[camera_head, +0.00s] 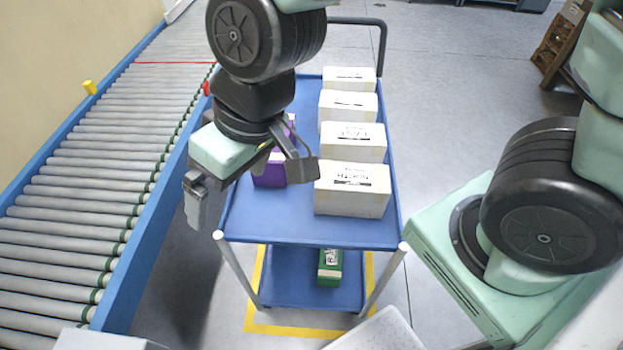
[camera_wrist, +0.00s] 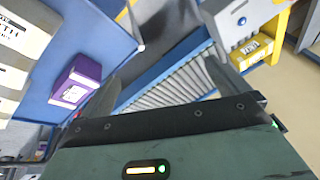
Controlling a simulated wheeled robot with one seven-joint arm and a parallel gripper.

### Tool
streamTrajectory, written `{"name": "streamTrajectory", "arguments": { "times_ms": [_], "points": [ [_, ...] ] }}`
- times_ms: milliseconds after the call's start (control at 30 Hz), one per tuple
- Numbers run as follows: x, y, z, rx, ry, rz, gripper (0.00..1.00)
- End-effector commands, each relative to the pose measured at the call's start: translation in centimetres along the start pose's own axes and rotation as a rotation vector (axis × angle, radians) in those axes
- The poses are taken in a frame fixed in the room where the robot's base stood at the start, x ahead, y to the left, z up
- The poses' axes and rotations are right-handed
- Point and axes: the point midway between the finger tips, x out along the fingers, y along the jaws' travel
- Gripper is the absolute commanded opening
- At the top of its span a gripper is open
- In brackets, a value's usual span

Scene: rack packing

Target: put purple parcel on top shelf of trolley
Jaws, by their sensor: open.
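The purple parcel (camera_head: 269,175) stands on the blue top shelf (camera_head: 310,233) of the trolley, on its left side, partly hidden behind my gripper. In the wrist view the purple parcel (camera_wrist: 76,82) shows whole, with a pale label band, resting on the blue shelf near its edge. My gripper (camera_head: 250,185) is open and empty, above the gap between the trolley and the conveyor. In the wrist view its fingers are spread, with conveyor rollers seen between them and the parcel outside them to the left.
Several white boxes (camera_head: 352,190) stand in a row along the trolley's right side. A green box (camera_head: 330,266) lies on the lower shelf (camera_head: 290,280). The roller conveyor (camera_head: 90,190) runs along the left. A yellow box (camera_wrist: 255,47) shows in the wrist view. A wooden pallet (camera_head: 556,45) stands far right.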

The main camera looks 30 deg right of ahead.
Motion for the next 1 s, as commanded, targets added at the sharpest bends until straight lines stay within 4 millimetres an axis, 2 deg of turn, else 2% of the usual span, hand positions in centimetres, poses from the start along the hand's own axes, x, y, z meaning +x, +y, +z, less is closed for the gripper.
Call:
{"name": "streamTrajectory", "arguments": {
  "times_ms": [33,100,200,300,433,1000],
  "points": [
    [-1.2,0.6,1.9,-0.040,-0.049,0.026,1.00],
    [-2.4,1.4,4.4,-0.083,-0.125,0.063,1.00],
    [-3.8,2.6,7.0,-0.124,-0.203,0.108,1.00],
    [-4.5,3.2,8.3,-0.143,-0.247,0.135,1.00],
    [-4.8,3.5,8.8,-0.150,-0.264,0.145,1.00],
    [-4.7,3.4,8.8,-0.149,-0.263,0.143,1.00]
  ]
}}
